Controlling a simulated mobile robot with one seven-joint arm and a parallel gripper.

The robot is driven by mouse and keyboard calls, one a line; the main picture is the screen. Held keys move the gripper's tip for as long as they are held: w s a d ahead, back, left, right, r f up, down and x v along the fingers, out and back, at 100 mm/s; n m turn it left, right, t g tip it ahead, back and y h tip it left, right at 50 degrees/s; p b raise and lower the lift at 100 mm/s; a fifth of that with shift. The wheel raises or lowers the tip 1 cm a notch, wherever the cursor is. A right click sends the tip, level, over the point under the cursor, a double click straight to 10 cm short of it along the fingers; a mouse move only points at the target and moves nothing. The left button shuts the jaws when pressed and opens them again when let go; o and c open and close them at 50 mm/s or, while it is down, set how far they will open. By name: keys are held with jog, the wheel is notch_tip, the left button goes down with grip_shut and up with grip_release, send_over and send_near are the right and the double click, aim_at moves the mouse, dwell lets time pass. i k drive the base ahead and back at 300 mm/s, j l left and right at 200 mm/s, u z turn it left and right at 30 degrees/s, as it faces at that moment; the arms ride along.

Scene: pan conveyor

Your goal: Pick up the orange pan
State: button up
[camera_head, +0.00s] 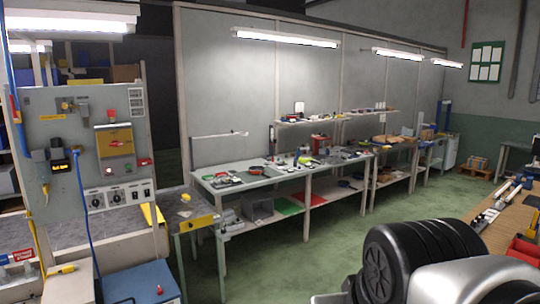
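I cannot make out an orange pan for certain in the head view. A grey workbench (238,185) along the wall holds many small items, including a dark round thing with some red (252,170), too small to name. My arm's black and silver links fill the bottom right. My gripper is not in view, so its state and anything in it are hidden.
A control panel (75,150) stands at the left, beside a conveyor-like surface (100,228) with a yellow-marked end. A blue box (142,283) is below it. A wooden bench (512,222) with tools and a red bin (524,250) is at right. Green floor (300,268) lies open between.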

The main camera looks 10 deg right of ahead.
aim_at(261, 172)
jog(key=i+z, duration=0.25)
jog(key=i, duration=2.35)
jog(key=i+l, duration=0.15)
jog(key=i, duration=1.45)
jog(key=i+l+u, duration=0.15)
jog(key=i+u, duration=0.25)
jog(key=i, duration=0.25)
jog(key=i+l+u, duration=0.4)
jog(key=i, duration=0.25)
jog(key=i+l+u, duration=0.4)
jog(key=i+l, duration=0.1)
jog(key=i, duration=0.1)
